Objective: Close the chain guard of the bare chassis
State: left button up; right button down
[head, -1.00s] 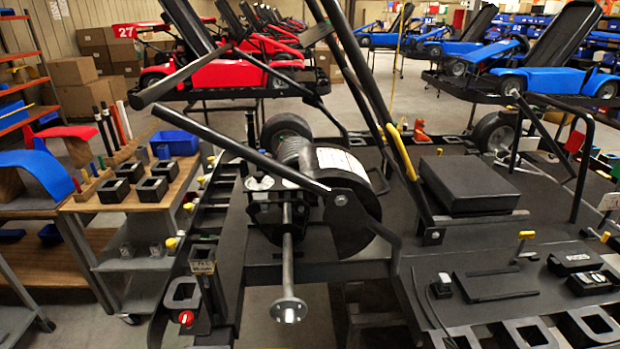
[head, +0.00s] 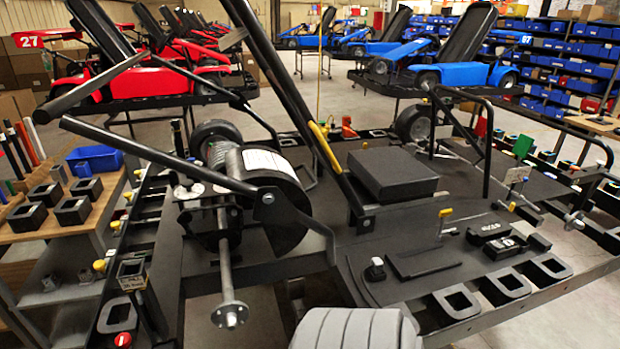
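The bare chassis (head: 205,262) is a black frame without bodywork, in the middle of the head view. A black rounded cover (head: 285,222) with a white label stands beside a ribbed dark cylinder; it looks like the chain guard. I cannot tell how far the guard is open. A metal axle with a round hub (head: 230,314) points toward me below it. Neither of my grippers is in view.
A black seat-like block (head: 392,174) and several square holders (head: 456,301) are on the right part of the stand. A wooden-topped cart (head: 28,235) stands close on the left. Red karts (head: 165,82) and blue karts (head: 460,75) stand behind. Floor is clear at lower right.

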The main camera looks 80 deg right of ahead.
aim_at(258, 165)
jog(key=k, duration=0.75)
jog(key=z, duration=1.45)
jog(key=i, duration=0.35)
